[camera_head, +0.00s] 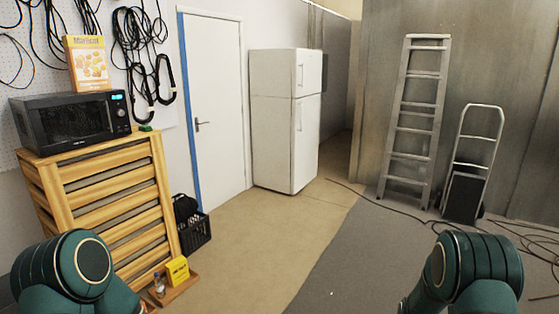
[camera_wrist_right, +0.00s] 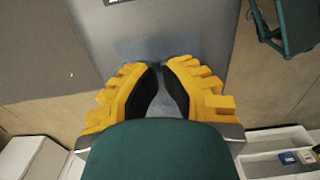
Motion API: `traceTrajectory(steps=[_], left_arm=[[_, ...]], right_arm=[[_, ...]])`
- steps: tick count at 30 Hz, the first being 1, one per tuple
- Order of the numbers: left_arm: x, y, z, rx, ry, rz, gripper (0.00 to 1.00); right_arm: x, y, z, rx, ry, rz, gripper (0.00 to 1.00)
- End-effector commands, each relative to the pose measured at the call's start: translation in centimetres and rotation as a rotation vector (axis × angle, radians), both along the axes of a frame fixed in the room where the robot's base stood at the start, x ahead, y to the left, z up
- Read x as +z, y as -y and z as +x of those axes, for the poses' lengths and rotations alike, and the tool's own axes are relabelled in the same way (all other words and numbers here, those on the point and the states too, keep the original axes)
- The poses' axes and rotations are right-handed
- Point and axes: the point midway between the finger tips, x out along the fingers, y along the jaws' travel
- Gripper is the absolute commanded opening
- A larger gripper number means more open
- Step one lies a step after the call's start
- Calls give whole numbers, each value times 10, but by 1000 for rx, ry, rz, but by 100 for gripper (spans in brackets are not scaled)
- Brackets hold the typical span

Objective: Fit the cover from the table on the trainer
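My right gripper (camera_wrist_right: 162,66) shows in the right wrist view, with yellow stepped fingers and black inner pads. Its fingertips come close together at the top, with a grey surface showing through the gap lower down. I see nothing held between them. My left gripper is outside both views; only my green arm links show at the bottom of the head view. I cannot make out the trainer or its cover in either view.
A slatted wooden cabinet (camera_head: 105,200) bears a black microwave (camera_head: 70,122) and a yellow box (camera_head: 87,63). A black crate (camera_head: 195,232) stands beside it. A white fridge (camera_head: 284,120), a ladder (camera_head: 412,120) and a hand truck (camera_head: 467,190) stand behind. The central floor is clear; cables lie right.

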Motion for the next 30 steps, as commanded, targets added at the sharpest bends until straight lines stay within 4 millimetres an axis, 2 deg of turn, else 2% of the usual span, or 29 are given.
traceTrajectory(steps=[17,30], left_arm=[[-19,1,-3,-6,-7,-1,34],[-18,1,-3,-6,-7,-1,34]], right_arm=[[-22,0,0,0,0,0,0],[-21,0,0,1,-1,-1,0]])
